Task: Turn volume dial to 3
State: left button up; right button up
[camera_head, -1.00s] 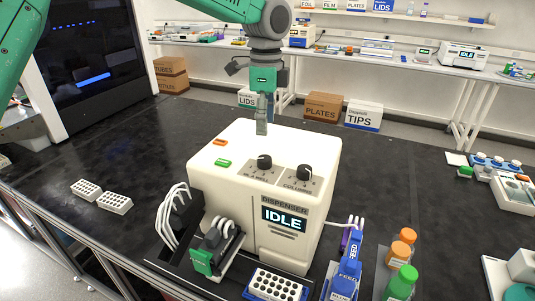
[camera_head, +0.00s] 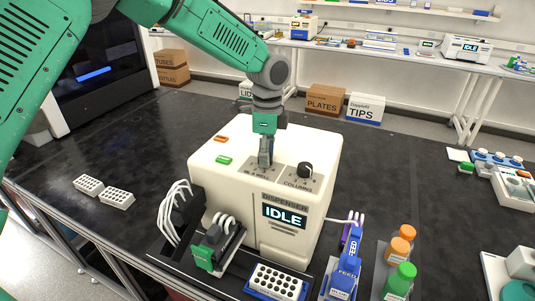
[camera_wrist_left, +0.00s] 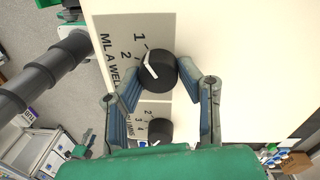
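The white dispenser (camera_head: 230,170) stands on the dark bench. Its volume dial, labelled ML A WELL, shows in the left wrist view as a black knob (camera_wrist_left: 160,72) with a white pointer line and the digits 1 and 2 beside it; the exact setting is hard to read. My left gripper (camera_head: 265,163) points down over this dial and hides it in the head view. In the left wrist view, its two fingers (camera_wrist_left: 170,88) are apart, one on each side of the knob; contact is unclear. The COLUMNS dial (camera_head: 305,170) stands to the right. My right gripper is out of view.
A green button (camera_head: 223,160) and an orange button (camera_head: 221,139) lie left of the dials. The dispenser screen (camera_head: 284,216) reads IDLE. Capped bottles (camera_head: 399,281) stand at the front right. White tube racks (camera_head: 117,198) lie on the left, with clear bench around them.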

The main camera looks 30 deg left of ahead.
pick_arm(q)
jog(key=shift+c, duration=1.2)
jog(key=shift+w+r, duration=0.1)
jog(key=shift+a, duration=0.1)
jog(key=n, duration=0.3)
jog(key=shift+w+n, duration=0.1)
jog(key=shift+n, duration=0.2)
jog(key=n, duration=0.3)
jog(key=shift+n, duration=0.3)
jog(key=n, duration=0.4)
jog(key=shift+w+a+r+n+t, duration=0.1)
jog(key=shift+n+t, duration=0.2)
jog(key=shift+t, duration=0.1)
jog(key=shift+n, duration=1.9)
